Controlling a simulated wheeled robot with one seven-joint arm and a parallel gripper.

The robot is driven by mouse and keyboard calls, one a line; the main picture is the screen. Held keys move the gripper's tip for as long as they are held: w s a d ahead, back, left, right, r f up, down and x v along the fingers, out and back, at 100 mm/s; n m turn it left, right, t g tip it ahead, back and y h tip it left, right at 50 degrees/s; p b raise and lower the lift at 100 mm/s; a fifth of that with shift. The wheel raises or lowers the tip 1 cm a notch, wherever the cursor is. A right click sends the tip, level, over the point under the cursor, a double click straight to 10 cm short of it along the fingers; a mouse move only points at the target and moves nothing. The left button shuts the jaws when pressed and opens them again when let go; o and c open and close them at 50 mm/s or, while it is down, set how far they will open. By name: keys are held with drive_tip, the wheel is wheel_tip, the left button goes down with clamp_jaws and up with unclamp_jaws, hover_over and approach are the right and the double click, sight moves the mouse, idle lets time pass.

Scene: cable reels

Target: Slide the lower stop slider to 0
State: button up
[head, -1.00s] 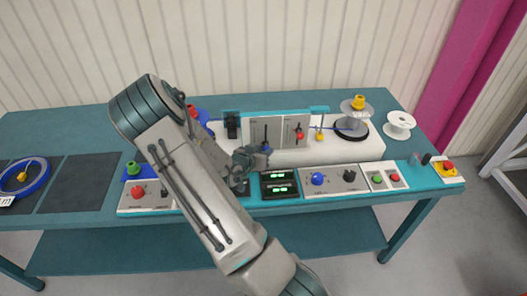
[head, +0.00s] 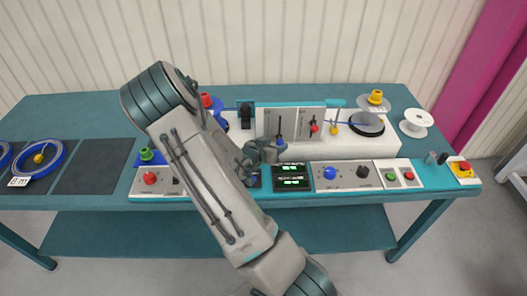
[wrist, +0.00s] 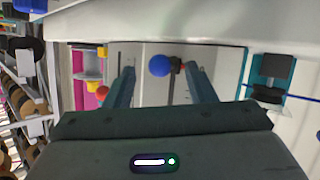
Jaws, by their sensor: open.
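A grey upright panel (head: 296,122) carries two sliders in vertical slots. The left slider has a blue knob (head: 280,146) and the right one a red knob (head: 314,128). Their labels are too small to read, so I cannot tell which is the lower stop. My gripper (head: 272,150) is in front of the blue knob, partly hidden by my own arm. In the wrist view my open fingers (wrist: 159,75) stand on either side of the blue ball knob (wrist: 159,66), with no clear contact. The red knob (wrist: 102,92) is outside the left finger.
Below the panel are a digital display (head: 292,178), a blue and black knob box (head: 345,175) and green and red buttons (head: 400,176). A yellow-topped post (head: 334,128) and a turntable (head: 367,124) stand right of the panel. A white reel (head: 415,123) is farther right.

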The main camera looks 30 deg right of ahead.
drive_tip(key=v, duration=1.2)
drive_tip(key=shift+a, duration=0.2)
